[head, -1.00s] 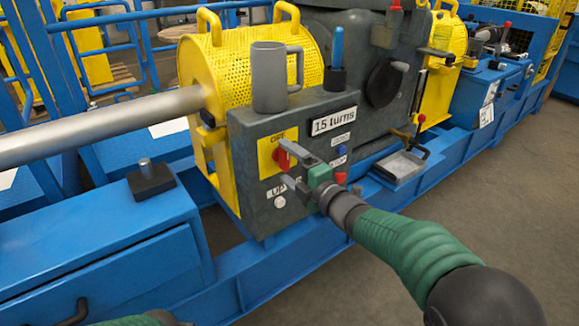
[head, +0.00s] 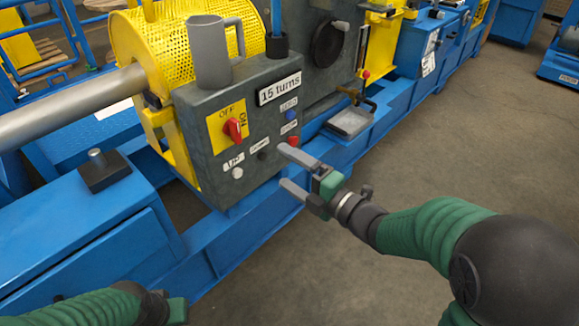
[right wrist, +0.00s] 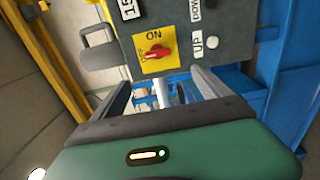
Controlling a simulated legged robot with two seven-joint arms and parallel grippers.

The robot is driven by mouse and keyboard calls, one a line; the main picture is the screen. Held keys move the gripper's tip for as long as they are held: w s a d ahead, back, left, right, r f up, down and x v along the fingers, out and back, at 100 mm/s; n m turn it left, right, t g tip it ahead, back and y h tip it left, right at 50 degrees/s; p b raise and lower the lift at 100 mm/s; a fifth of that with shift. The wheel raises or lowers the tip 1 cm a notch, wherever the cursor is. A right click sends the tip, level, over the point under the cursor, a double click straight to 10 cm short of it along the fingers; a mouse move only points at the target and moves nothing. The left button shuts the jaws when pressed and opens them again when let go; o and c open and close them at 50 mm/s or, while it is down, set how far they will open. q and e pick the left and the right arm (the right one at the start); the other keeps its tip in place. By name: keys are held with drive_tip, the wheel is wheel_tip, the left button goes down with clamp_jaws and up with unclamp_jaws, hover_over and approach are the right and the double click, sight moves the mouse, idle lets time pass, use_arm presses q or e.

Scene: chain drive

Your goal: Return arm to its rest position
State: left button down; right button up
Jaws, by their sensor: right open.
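My right arm comes in from the right in the head view. Its gripper (head: 284,168) is open and empty, in front of the lower right part of the grey control box (head: 200,120), with its two fingers apart. In the right wrist view the open gripper (right wrist: 160,82) points toward the box, with nothing between its fingers. The red rotary switch (head: 233,129) on its yellow OFF/ON plate is clear of the fingers; it also shows in the right wrist view (right wrist: 160,53). My left arm shows at the bottom left of the head view; its fingers are not visible.
A grey mug (head: 209,55) stands on the control box, beside a "15 turns" label (head: 280,88). Push buttons sit below it. A metal tray (head: 350,121) rests on the blue frame (head: 235,232). Open floor (head: 470,140) lies to the right.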

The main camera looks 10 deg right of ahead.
drive_tip(key=s+d+f+m+g+h+p, duration=0.1)
drive_tip(key=s+d+f+m+g+h, duration=0.25)
drive_tip(key=d+f+m+h, duration=0.8)
drive_tip(key=s+a+f+m+g, duration=0.1)
drive_tip(key=s+f+m+g, duration=0.3)
drive_tip(key=s+m, duration=0.35)
drive_tip(key=s+a+f+m+g, duration=0.1)
drive_tip(key=s+f+m+g, duration=0.35)
drive_tip(key=s+m, duration=0.35)
wheel_tip(320, 180, up, 38)
drive_tip(key=n+p, duration=0.1)
drive_tip(key=p, duration=3.7)
drive_tip(key=shift+s+r+n+y+p, duration=0.15)
drive_tip(key=shift+s+n+y+p, duration=0.15)
drive_tip(key=shift+s+y+p, duration=0.15)
drive_tip(key=shift+w+d, duration=0.1)
